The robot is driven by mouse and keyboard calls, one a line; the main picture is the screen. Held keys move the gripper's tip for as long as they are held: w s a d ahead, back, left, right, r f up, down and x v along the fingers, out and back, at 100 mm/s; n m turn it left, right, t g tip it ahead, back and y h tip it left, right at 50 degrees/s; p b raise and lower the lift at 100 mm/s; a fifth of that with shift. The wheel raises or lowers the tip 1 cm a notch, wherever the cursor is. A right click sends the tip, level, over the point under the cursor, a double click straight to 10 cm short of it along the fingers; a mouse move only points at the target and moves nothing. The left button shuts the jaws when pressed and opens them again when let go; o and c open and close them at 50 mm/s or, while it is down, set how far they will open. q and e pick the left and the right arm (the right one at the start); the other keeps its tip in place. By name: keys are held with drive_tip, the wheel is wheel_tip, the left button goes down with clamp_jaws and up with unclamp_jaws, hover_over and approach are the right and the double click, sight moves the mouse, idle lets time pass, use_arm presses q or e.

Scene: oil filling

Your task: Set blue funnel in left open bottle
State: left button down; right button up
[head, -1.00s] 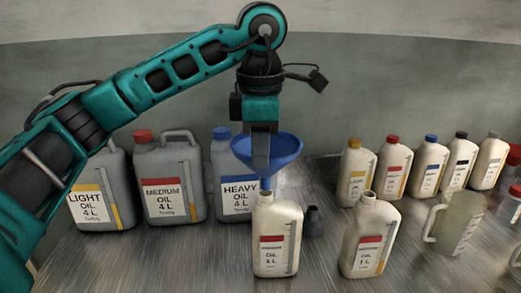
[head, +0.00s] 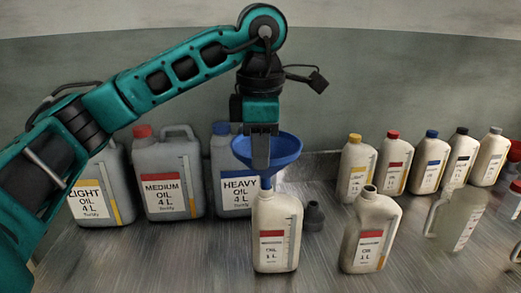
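The blue funnel (head: 283,150) is upright over the left open bottle (head: 276,220), a white one-litre bottle with a red label band. Its spout meets the bottle's mouth; how deep it sits inside is hard to tell. My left gripper (head: 261,165) points down at the funnel, with its finger in front of the bowl's near left rim. The fingers overlap in this view, so I cannot see whether they are closed on the rim. The right open bottle (head: 370,235) stands a little to the right. My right gripper is not in view.
Large grey canisters labelled light (head: 100,190), medium (head: 168,180) and heavy oil (head: 228,180) stand behind on the left. Several capped white bottles (head: 394,165) line the back right. A translucent jug (head: 455,222) is at right.

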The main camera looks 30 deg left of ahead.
use_arm(q)
drive_tip(key=shift+f, duration=0.45)
drive_tip(key=shift+f+b, duration=0.7)
drive_tip(key=shift+b, duration=0.1)
drive_tip(key=c, duration=1.3)
unclamp_jaws()
drive_tip(key=r+p, duration=0.1)
drive_tip(key=r, duration=0.3)
drive_tip(key=s+r+p, duration=0.1)
drive_tip(key=r, duration=0.3)
drive_tip(key=r+p, duration=0.1)
drive_tip(key=r, duration=0.3)
drive_tip(key=shift+s+d+r+p, duration=0.15)
drive_tip(key=shift+d+r+p, duration=0.25)
